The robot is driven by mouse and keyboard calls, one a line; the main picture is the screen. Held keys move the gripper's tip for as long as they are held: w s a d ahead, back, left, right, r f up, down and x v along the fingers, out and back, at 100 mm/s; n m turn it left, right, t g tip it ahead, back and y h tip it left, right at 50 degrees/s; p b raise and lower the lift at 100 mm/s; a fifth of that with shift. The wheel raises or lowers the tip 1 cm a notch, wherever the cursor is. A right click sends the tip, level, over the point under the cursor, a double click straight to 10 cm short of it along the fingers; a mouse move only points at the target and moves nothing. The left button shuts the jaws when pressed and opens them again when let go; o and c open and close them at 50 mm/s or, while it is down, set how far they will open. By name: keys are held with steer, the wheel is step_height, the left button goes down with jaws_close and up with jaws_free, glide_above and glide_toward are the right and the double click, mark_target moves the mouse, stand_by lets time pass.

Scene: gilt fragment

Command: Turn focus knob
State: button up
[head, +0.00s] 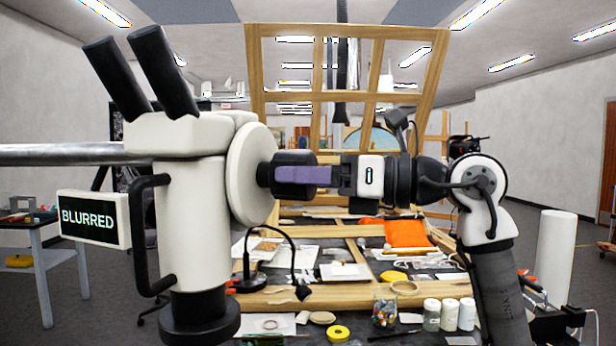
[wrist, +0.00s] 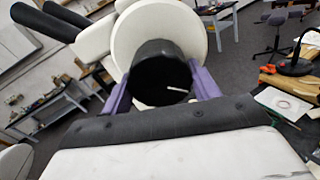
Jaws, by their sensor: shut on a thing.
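The focus knob (wrist: 160,75) is a black cylinder with a white mark on its end face, on a white round disc (head: 252,174) at the right side of the white microscope (head: 192,225). In the wrist view my gripper (wrist: 163,88) has its purple fingers on either side of the knob, shut on it. In the head view my gripper (head: 292,174) reaches in from the right, level with the knob, and its purple finger overlaps the black knob. A small screen (head: 88,218) left of the microscope reads "BLURRED".
Below my arm, a bench holds a wooden frame (head: 345,38), an orange cloth (head: 407,234), a small black lamp (head: 250,283), a glass jar (head: 384,308), white bottles (head: 449,314) and yellow tape (head: 338,333). A metal bar (head: 60,153) meets the microscope from the left.

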steer(key=shift+m, duration=0.5)
steer(key=o, duration=1)
steer(key=shift+d, duration=0.1)
steer(key=b+v, duration=0.2)
steer(key=v, duration=1.1)
steer(key=shift+s+d+b, duration=0.15)
steer(key=shift+d+b, duration=0.15)
steer(key=shift+d, duration=0.05)
stand_by(0.8)
